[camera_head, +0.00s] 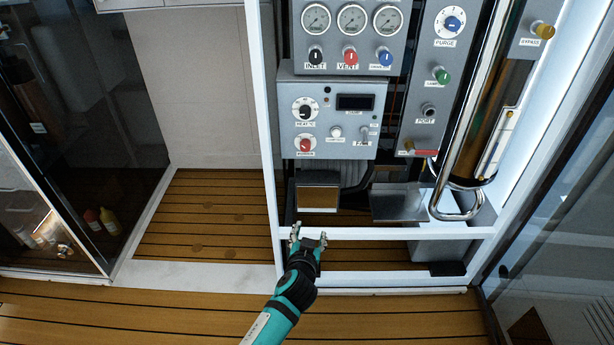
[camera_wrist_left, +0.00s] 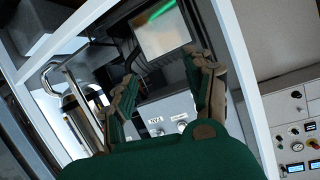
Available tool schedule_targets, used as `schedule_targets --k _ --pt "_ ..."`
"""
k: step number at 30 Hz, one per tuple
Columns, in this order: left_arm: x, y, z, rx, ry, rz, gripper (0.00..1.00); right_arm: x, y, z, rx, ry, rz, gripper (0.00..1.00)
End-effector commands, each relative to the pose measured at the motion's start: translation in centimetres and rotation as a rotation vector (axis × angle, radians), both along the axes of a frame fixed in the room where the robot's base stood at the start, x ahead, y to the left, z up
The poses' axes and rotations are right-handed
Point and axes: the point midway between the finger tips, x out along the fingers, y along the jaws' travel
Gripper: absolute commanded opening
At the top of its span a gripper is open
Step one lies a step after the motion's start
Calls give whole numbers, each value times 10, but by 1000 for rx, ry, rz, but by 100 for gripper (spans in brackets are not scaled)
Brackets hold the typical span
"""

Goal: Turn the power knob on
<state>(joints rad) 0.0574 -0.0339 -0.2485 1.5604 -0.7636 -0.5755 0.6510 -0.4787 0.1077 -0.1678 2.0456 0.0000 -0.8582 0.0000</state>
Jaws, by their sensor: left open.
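A grey control panel (camera_head: 330,118) is mounted in the white-framed rack. At its lower left is a red knob (camera_head: 305,145) with a small label that is too small to read surely; it may be the power knob. Above it is a black knob on a white dial marked HEAT (camera_head: 304,110). My left gripper (camera_head: 310,235) is open and empty, well below the panel, by the rack's front crossbar. In the left wrist view the open gripper (camera_wrist_left: 168,72) has nothing between its fingers. My right gripper is not in view.
A white crossbar (camera_head: 390,233) and upright post (camera_head: 264,120) frame the rack. A grey tray (camera_head: 397,203) and a bent chrome pipe (camera_head: 458,205) are right of my gripper. Gauges (camera_head: 351,19) and valve knobs sit above. The wooden floor at left is mostly clear.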

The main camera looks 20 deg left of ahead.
Motion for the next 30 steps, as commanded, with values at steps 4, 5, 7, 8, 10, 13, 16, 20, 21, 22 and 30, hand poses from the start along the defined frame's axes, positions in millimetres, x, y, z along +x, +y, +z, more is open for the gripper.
schedule_targets --k 4,5,7,8,10,13,16,20,21,22,30 --pt "22 9 72 -39 -237 88 53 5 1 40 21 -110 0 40" --pt "22 11 85 -47 -271 102 53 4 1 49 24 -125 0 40" --pt "22 15 109 -61 -332 128 53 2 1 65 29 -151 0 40" --pt "22 16 116 -66 -350 135 53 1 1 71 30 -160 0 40" --pt "22 18 129 -73 -379 147 53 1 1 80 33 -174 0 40" --pt "27 21 136 -74 -393 151 53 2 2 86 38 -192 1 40" --pt "40 25 136 -73 -393 152 53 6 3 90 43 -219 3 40" --pt "66 32 135 -70 -392 151 53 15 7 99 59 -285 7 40" --pt "74 35 135 -71 -392 152 53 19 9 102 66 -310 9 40" --pt "81 37 136 -72 -392 153 53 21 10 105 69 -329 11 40" --pt "138 54 134 -71 -390 152 53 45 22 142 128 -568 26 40"
